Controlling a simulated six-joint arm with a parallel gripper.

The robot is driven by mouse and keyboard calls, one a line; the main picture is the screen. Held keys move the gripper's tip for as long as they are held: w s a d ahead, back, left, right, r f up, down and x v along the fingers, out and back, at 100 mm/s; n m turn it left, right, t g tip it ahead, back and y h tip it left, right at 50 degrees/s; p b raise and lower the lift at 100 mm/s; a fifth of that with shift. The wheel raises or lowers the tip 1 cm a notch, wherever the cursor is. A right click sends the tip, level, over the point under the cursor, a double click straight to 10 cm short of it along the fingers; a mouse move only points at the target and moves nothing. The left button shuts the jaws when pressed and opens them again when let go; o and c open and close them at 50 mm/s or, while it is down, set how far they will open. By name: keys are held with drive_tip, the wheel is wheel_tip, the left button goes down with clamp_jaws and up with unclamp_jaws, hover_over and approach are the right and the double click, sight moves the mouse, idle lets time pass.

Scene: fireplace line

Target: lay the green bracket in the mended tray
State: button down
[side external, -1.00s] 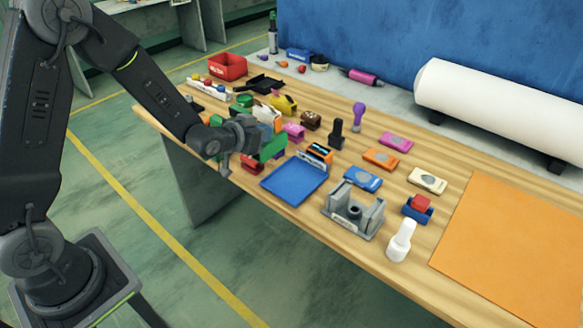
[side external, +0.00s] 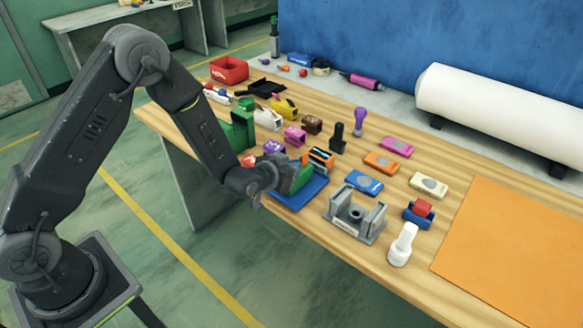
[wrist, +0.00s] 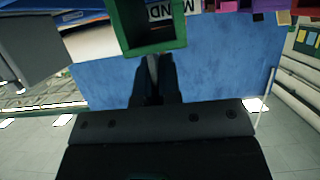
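The green bracket (side external: 303,178) is at the end of my gripper (side external: 287,180), above the blue tray in the side view. In the wrist view the bracket (wrist: 150,40) shows as a green, hollow, squared shape at my fingertips (wrist: 153,75). My gripper appears shut on it. The blue tray (side external: 312,192) lies near the table's front edge, partly hidden by my gripper and the bracket. Its blue floor fills much of the wrist view (wrist: 225,65), where a label partly reading "MEND" shows behind the bracket. I cannot tell whether the bracket touches the tray floor.
A grey fixture (side external: 355,215) stands just right of the tray, with a white bottle (side external: 402,245) beyond it. An orange and black item (side external: 319,159) stands behind the tray. A larger green piece (side external: 240,132) stands to the left. An orange mat (side external: 515,250) lies bare at right.

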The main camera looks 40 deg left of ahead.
drive_tip(key=shift+f, duration=0.1)
drive_tip(key=c, duration=1.3)
unclamp_jaws()
drive_tip(key=s+a+r+g, duration=0.1)
drive_tip(key=s+r+g, duration=0.1)
drive_tip(key=s+r, duration=0.6)
drive_tip(key=s+a+r+g, duration=0.1)
drive_tip(key=s+r+g, duration=0.2)
drive_tip(key=s+r, duration=0.5)
drive_tip(key=s+a+r+g, duration=0.1)
drive_tip(key=s+r+g, duration=0.2)
drive_tip(key=s+r, duration=0.5)
drive_tip(key=shift+s, duration=3.95)
